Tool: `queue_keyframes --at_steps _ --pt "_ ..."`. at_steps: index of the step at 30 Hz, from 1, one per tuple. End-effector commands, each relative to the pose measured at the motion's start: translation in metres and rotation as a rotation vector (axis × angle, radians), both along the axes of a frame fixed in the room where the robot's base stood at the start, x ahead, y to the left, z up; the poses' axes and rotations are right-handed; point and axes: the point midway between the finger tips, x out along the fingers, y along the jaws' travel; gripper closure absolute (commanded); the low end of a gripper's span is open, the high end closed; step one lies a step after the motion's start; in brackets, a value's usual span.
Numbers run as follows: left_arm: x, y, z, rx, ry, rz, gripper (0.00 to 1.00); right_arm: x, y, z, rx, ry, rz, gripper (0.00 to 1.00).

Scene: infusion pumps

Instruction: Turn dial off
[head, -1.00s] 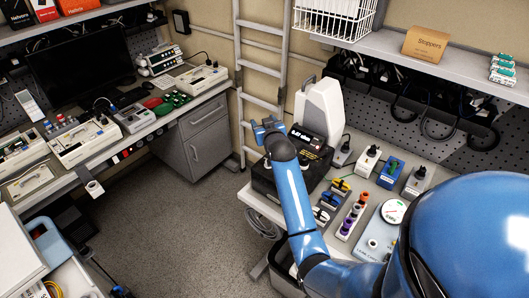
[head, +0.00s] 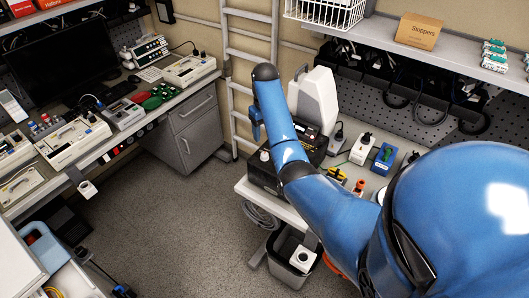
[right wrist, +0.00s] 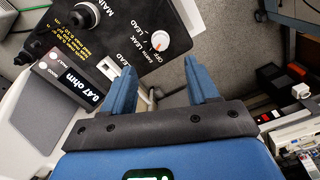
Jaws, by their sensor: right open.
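A black tester (head: 262,178) stands on the bench at the right, with a tall white case behind it. Its top panel shows in the right wrist view (right wrist: 60,40). It carries a white dial (right wrist: 160,40) with an orange-red mark, beside the words EARTH LEAK, LEAD and OFF. I cannot tell exactly which position the mark points to. A display (right wrist: 78,88) reads 0.47 ohm. My right gripper (right wrist: 160,78) is open and empty, a short way from the dial. In the head view this gripper (head: 256,130) hangs beside the tester's left side. My left gripper is not in view.
A black knob (right wrist: 86,14) marked MAIN sits near the dial. Several plugs and small boxes, including a blue one (head: 384,157), stand on the bench right of the tester. A bin (head: 292,262) is below the bench edge.

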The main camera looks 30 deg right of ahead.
Motion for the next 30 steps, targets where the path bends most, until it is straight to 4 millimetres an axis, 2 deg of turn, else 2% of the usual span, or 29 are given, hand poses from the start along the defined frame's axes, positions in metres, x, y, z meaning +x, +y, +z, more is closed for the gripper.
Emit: queue_keyframes --at_steps 7,21,30 --pt "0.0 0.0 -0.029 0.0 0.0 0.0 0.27 0.0 0.0 -0.029 -0.001 -0.003 0.0 0.41" --pt "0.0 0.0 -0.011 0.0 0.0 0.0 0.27 0.0 0.0 -0.092 -0.001 -0.002 0.0 0.41" --pt "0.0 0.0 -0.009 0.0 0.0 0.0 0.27 0.001 0.0 -0.104 -0.001 -0.004 0.0 0.41"
